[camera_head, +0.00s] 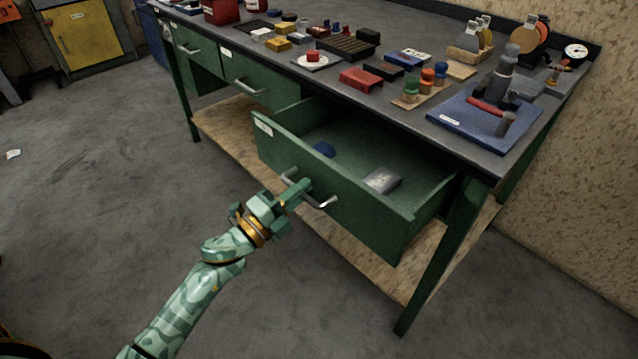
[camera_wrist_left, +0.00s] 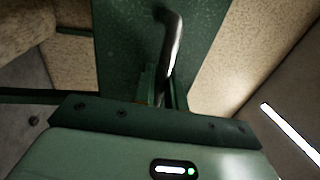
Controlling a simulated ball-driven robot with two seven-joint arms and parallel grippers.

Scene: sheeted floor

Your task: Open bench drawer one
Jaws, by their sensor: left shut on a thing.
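The green bench drawer (camera_head: 365,207), at the bench's right end in the head view, stands pulled out. A blue item (camera_head: 324,149) and a pale, clear-looking packet (camera_head: 382,179) lie inside it. My left gripper (camera_head: 301,188) is shut on the drawer's metal bar handle (camera_head: 326,204). In the left wrist view the handle (camera_wrist_left: 174,40) rises from the gripper (camera_wrist_left: 160,92) against the green drawer front. Two more closed drawers, a middle one (camera_head: 245,80) and a left one (camera_head: 192,42), sit farther left. The small labels cannot be read. My right gripper is not in view.
The bench top carries several small parts, a red block (camera_head: 361,78), a blue plate with a grey stand (camera_head: 470,115) and bottles. A wooden lower shelf (camera_head: 225,128) and a green front leg (camera_head: 425,280) are near the drawer. The floor at left is mostly clear.

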